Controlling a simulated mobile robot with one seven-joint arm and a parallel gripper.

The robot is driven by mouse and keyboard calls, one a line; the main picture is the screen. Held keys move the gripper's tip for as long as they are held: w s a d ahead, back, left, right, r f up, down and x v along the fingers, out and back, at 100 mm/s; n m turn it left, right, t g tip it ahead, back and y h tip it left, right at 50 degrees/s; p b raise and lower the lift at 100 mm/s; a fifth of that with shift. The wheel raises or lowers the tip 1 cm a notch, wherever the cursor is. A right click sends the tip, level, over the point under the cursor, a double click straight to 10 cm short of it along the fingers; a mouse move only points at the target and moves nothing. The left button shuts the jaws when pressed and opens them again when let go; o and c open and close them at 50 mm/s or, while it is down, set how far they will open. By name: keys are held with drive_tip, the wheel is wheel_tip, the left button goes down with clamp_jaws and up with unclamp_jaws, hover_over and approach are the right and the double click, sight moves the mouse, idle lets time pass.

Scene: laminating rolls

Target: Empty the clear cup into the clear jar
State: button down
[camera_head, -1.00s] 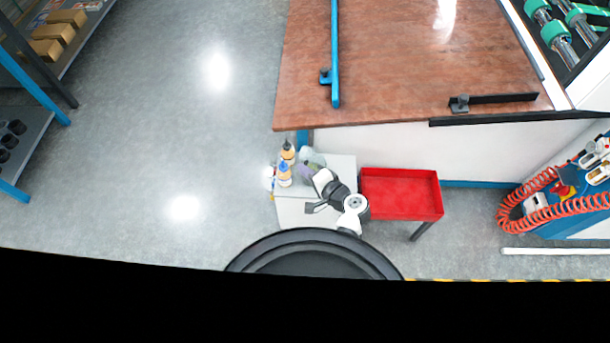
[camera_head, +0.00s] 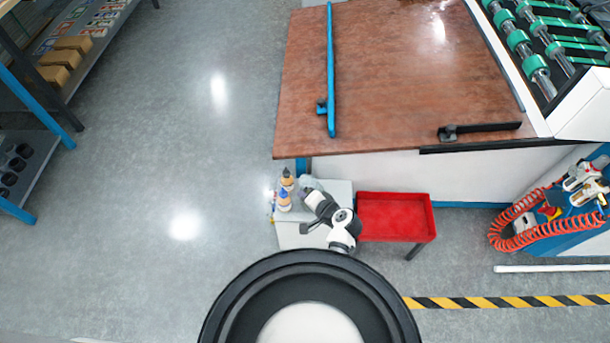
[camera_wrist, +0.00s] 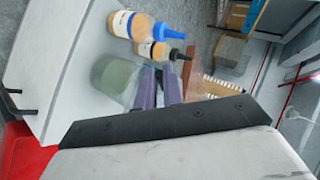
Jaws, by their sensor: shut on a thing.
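My gripper (camera_wrist: 162,88) shows two purple fingers in the wrist view, shut on the clear cup, whose see-through walls are hard to make out there. A clear vessel with a greenish round area (camera_wrist: 118,76) shows just left of the fingers; I cannot tell whether it is the cup or the jar. In the head view my gripper (camera_head: 310,192) is low over the small pale table, and a clear, faintly bluish vessel (camera_head: 309,181), possibly the jar, shows at its tip. My arm hides part of this area, and the cup's contents cannot be made out.
A blue-capped bottle (camera_wrist: 140,27) and a black-tipped bottle (camera_wrist: 160,50) stand close to the fingers. The small pale table (camera_head: 291,238) is clear towards its front. A red tray (camera_head: 395,216) is on its right, and a large brown table (camera_head: 390,90) lies behind.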

drive_tip(key=h+p, duration=0.1)
drive_tip(key=p, duration=0.1)
drive_tip(key=r+g+h+p, duration=0.1)
drive_tip(key=p, duration=0.2)
drive_tip(key=a+n+h+p, duration=0.1)
drive_tip(key=p, duration=0.2)
drive_tip(key=shift+w+r+g, duration=0.2)
drive_tip(key=shift+r+g, duration=0.15)
drive_tip(key=shift+g, duration=0.05)
drive_tip(key=shift+w+a+f+h, duration=0.1)
drive_tip(key=shift+a+f+h, duration=0.1)
drive_tip(key=shift+h, duration=0.2)
drive_tip(key=shift+a+r+h, duration=0.1)
drive_tip(key=shift+r+h, duration=0.05)
drive_tip(key=shift+h, duration=0.15)
drive_tip(key=g+h, duration=0.1)
drive_tip(key=h, duration=0.1)
drive_tip(key=a+r+n+g+h, duration=0.1)
drive_tip(key=h, duration=0.1)
drive_tip(key=w+a+g+h, duration=0.1)
drive_tip(key=h, duration=0.1)
drive_tip(key=shift+r+n+h, duration=0.2)
drive_tip(key=shift+n+h, duration=0.2)
drive_tip(key=shift+s, duration=0.1)
